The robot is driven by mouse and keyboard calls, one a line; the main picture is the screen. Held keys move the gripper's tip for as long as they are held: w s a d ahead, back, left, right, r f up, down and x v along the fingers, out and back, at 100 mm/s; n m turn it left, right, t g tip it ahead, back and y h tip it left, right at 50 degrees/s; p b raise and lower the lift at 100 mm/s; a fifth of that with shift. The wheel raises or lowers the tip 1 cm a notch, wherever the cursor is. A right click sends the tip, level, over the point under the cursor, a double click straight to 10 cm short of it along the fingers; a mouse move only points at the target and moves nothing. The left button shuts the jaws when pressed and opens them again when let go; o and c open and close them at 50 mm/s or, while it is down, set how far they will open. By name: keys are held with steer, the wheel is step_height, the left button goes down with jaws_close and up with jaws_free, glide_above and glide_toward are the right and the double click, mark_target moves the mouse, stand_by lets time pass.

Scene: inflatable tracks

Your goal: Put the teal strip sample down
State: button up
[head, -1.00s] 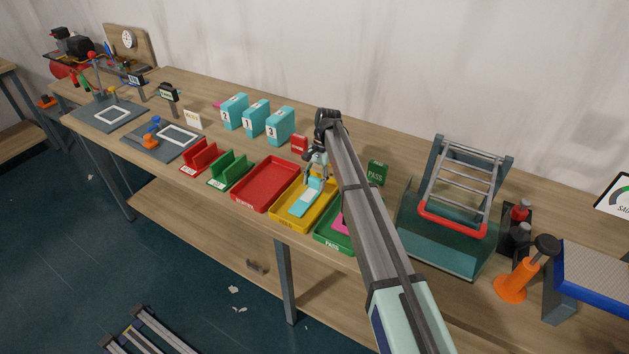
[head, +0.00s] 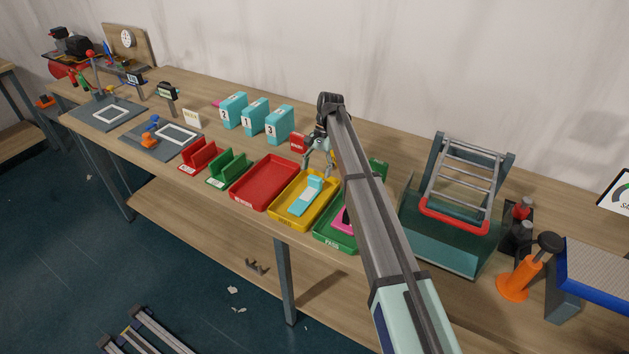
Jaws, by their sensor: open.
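The teal strip sample (head: 306,196) lies in the yellow tray (head: 279,217), with a pale patch on its surface. My gripper (head: 317,164) is open and empty, a little above and behind the far end of the strip. My arm comes in from the lower right and hides part of the bench behind it.
A red tray (head: 264,182) stands left of the yellow tray. A green tray (head: 330,236) with a pink strip (head: 342,222) is on its right, partly behind my arm. Teal numbered blocks (head: 255,118) stand behind. A teal-sided bin (head: 446,240) is at the right.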

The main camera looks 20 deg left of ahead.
steer(key=b+v, duration=0.1)
steer(key=v, duration=0.7)
steer(key=shift+b, duration=0.4)
